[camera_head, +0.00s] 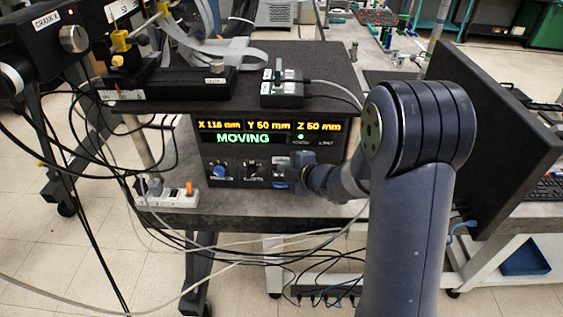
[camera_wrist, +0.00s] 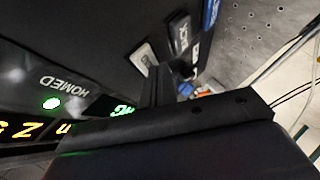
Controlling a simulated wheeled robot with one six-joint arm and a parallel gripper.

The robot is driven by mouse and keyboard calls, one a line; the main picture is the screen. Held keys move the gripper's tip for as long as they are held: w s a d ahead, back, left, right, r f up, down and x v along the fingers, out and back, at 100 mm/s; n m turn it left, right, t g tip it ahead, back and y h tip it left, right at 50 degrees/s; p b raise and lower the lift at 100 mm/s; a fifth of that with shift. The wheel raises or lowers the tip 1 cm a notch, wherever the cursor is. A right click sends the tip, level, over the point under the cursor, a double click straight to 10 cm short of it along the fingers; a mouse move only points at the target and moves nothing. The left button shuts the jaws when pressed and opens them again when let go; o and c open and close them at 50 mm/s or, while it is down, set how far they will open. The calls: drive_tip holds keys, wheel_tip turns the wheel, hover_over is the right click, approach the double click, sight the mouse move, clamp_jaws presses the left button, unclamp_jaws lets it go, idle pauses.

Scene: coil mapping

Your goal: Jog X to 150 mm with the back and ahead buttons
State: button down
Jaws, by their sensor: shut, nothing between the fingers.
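The controller box (camera_head: 235,150) has a dark front panel with a lit display (camera_head: 268,132). The display appears to read X 116 mm, Y 50 mm, Z 50 mm, with MOVING in green below. My gripper (camera_head: 290,181) is shut with nothing in it, at the panel's lower right, and its wrist hides part of the panel. In the wrist view my fingers (camera_wrist: 160,86) are close to the panel, beside a pale button (camera_wrist: 143,57) and a dark button (camera_wrist: 180,35) with partly hidden lettering. I cannot tell whether the fingertips touch a button.
A blue knob (camera_head: 219,170) is on the panel's left. A power strip (camera_head: 167,195) with an orange switch stands left of the box. Loose cables hang left and below. A dark upright panel (camera_head: 495,150) stands right of my arm.

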drive_tip(key=shift+s, duration=0.1)
drive_tip(key=shift+s+b, duration=0.45)
drive_tip(key=shift+s, duration=0.25)
drive_tip(key=shift+s+a+b, duration=0.1)
drive_tip(key=shift+s+b, duration=0.9)
drive_tip(key=shift+s, duration=1.5)
drive_tip(key=shift+s, duration=1.9)
